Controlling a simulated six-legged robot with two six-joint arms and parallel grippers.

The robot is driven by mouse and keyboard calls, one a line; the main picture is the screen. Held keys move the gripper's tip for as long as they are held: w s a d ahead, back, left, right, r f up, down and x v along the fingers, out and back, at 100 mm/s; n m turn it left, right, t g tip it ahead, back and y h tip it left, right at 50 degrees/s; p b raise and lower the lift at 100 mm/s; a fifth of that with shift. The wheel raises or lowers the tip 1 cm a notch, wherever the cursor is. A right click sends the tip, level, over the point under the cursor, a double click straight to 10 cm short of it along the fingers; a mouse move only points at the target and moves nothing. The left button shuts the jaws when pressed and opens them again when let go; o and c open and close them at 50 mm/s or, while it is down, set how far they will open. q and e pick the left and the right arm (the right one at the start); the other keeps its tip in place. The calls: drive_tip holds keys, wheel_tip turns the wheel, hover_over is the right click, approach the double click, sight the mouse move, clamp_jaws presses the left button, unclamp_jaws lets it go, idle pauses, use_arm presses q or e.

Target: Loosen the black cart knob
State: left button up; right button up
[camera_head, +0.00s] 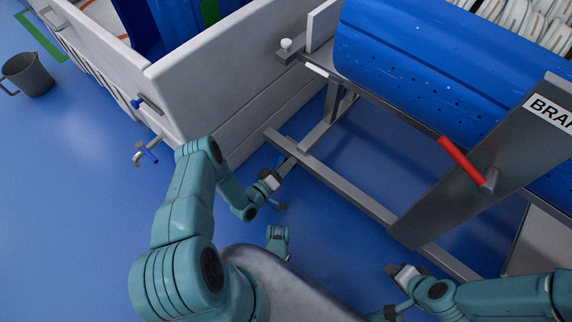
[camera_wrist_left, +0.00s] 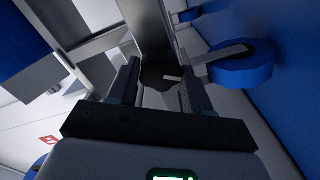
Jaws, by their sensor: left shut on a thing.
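My left gripper (camera_head: 286,168) reaches in beside the lower frame of the cart, next to the white tub. In the left wrist view its two fingers (camera_wrist_left: 160,90) stand either side of a dark, black-looking piece, the cart knob (camera_wrist_left: 160,76), and are shut on it. The knob sits at the end of a grey metal bar. In the head view the knob cannot be made out behind the gripper. My right gripper (camera_head: 396,272) is low at the right, away from the knob; its jaw opening is too small to tell.
The grey cart frame (camera_head: 345,185) runs under a blue perforated drum (camera_head: 410,60). A red lever (camera_head: 461,161) sits on the brake panel (camera_head: 450,180). The white tub (camera_head: 215,75) has blue-handled valves (camera_head: 148,153). A grey bucket (camera_head: 28,75) stands left on clear blue floor.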

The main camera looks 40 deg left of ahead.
use_arm(q)
drive_tip(key=shift+s, duration=0.1)
idle(0.3)
drive_tip(key=o, duration=1.1)
drive_tip(key=shift+c, duration=0.2)
drive_tip(key=s+a+p, duration=0.1)
drive_tip(key=s+p, duration=0.3)
drive_tip(key=s, duration=1.2)
drive_tip(key=shift+a, duration=0.15)
use_arm(e)
drive_tip(key=shift+g, duration=0.6)
drive_tip(key=s+r, duration=0.2)
drive_tip(key=r, duration=0.1)
drive_tip(key=s+r, duration=0.1)
drive_tip(key=shift+s+a+r, duration=0.15)
drive_tip(key=shift+a, duration=0.15)
use_arm(q)
drive_tip(key=shift+s, duration=0.1)
